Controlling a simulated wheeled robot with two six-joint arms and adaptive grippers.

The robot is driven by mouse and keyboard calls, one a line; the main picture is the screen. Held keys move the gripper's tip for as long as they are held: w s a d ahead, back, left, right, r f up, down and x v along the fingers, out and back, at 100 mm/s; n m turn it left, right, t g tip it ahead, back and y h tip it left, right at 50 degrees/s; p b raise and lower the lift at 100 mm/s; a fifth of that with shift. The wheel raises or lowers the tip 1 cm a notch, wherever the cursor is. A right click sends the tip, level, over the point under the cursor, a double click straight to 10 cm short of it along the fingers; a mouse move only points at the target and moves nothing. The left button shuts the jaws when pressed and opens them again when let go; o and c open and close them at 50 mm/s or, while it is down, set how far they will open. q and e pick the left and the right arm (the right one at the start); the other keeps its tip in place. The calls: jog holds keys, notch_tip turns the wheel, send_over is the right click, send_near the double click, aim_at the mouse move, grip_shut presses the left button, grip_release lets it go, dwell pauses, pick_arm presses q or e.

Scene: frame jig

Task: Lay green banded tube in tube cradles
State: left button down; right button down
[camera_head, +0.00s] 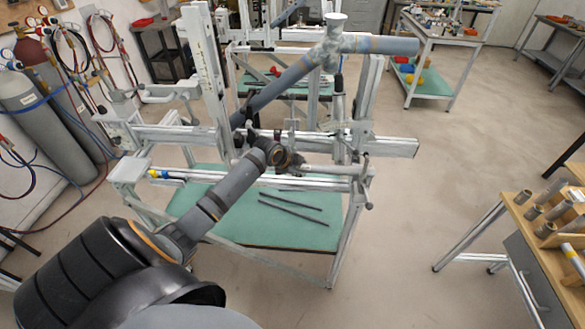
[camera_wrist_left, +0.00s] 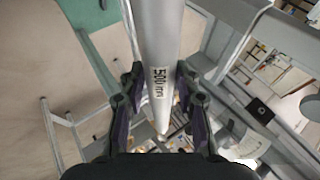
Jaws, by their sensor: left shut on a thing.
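My left gripper (camera_head: 290,160) is at the jig's front rails. In the left wrist view my left gripper (camera_wrist_left: 158,75) is shut on a light grey tube (camera_wrist_left: 157,35) labelled "500 mm". The tube runs between the fingers and out of the top of that view. In the head view a pale tube (camera_head: 332,169) extends right from the gripper, apparently the same one. No green band shows on it. Clamp-like fittings (camera_head: 352,146) stand on the rail nearby; I cannot tell whether they are the tube cradles or whether the tube touches them. My right gripper is not in view.
The metal jig frame (camera_head: 400,147) has upright posts and a large diagonal grey pipe (camera_head: 280,85) above. A green lower shelf (camera_head: 240,228) holds dark rods. A wooden bench (camera_head: 520,212) with short tubes stands at right. Gas cylinders (camera_head: 35,110) stand at left.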

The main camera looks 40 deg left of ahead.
pick_arm(q)
jog(key=w+b, duration=0.1)
jog(key=w+a+f+b, duration=0.1)
jog(key=w+a+b, duration=0.1)
jog(key=shift+w+f, duration=0.15)
jog(key=shift+f, duration=0.1)
dwell(0.6)
jog(key=shift+f, duration=0.2)
dwell(0.3)
jog(key=c, duration=0.9)
grip_release()
